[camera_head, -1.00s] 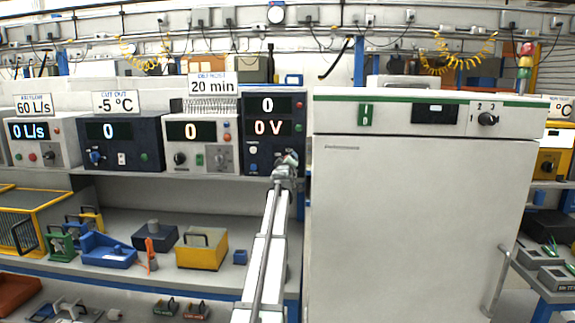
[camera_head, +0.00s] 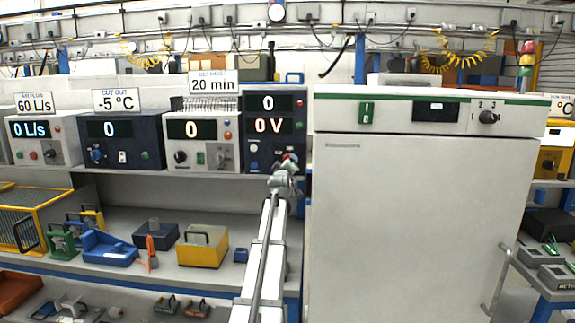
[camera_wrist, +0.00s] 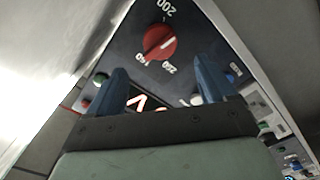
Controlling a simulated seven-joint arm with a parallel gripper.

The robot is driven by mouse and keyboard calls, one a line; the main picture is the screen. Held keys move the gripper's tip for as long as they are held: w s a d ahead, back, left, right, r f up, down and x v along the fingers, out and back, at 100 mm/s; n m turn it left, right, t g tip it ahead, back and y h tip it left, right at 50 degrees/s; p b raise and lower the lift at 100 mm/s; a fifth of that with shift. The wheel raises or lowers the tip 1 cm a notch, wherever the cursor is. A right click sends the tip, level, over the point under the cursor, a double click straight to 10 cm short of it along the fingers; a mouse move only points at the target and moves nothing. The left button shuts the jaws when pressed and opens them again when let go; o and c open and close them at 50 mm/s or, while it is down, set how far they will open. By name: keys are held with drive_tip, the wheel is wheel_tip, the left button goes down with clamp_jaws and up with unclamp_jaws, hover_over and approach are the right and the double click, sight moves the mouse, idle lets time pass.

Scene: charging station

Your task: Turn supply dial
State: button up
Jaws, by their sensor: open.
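A bit of red shows above my wrist in the head view. My gripper (camera_wrist: 161,65) is open, its two blue fingers on either side of the knob's line; nothing is between them. I cannot tell if they touch it. The supply's displays read 0 and 0 V.
A large white cabinet (camera_head: 420,220) stands close on the right. A white timer unit (camera_head: 200,142) adjoins the supply on the left.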

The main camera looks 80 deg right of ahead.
drive_tip(key=a, duration=0.6)
drive_tip(key=shift+a, duration=0.1)
drive_tip(key=d+m, duration=0.9)
drive_tip(key=d, duration=0.4)
drive_tip(key=shift+s+d+m, duration=0.15)
drive_tip(key=shift+d+m, duration=0.15)
drive_tip(key=shift+d, duration=0.1)
idle(0.6)
drive_tip(key=shift+r, duration=0.1)
drive_tip(key=shift+c, duration=0.2)
